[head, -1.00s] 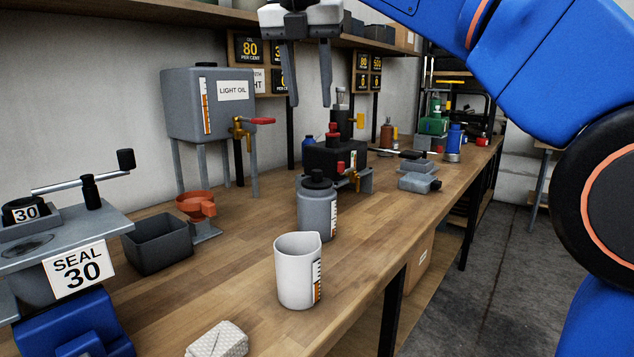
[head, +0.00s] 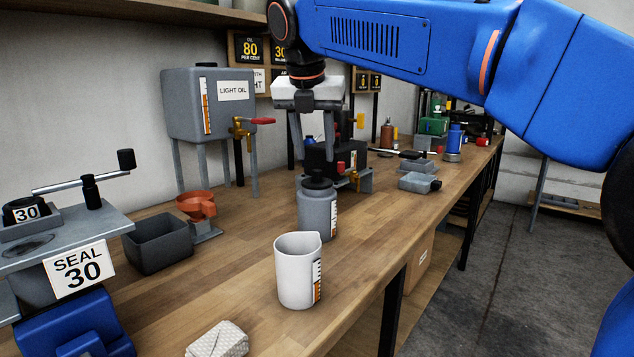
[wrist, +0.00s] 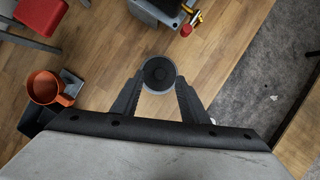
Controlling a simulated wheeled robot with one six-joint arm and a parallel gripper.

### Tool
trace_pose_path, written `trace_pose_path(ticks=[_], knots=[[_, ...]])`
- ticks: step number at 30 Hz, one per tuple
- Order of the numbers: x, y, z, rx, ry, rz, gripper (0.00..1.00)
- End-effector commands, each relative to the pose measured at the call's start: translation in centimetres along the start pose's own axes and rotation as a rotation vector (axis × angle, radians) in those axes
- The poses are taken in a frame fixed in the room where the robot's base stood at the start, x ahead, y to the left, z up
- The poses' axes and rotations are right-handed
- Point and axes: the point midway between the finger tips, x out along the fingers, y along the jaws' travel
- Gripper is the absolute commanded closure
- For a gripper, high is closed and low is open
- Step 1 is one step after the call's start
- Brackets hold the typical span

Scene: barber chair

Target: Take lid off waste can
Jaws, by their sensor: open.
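The waste can, which I take to be the grey can (head: 318,214) with a scale strip on its side, stands upright on the wooden bench behind the white jug.
A white jug (head: 297,272) stands in front of the can. A dark machine with red knobs (head: 335,158) is close behind it. An orange funnel (head: 197,205) and a dark bin (head: 157,244) are to the left. The bench front right of the can is clear.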

Motion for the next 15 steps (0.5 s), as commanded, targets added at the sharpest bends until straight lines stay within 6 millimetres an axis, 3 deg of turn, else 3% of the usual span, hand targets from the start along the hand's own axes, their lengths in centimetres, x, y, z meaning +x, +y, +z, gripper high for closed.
trace_pose_path(ticks=[9,15], knots=[[4.0,-0.1,-0.3,0.000,0.001,0.001,0.60],[4.7,-0.1,-0.3,0.000,0.001,0.002,0.60]])
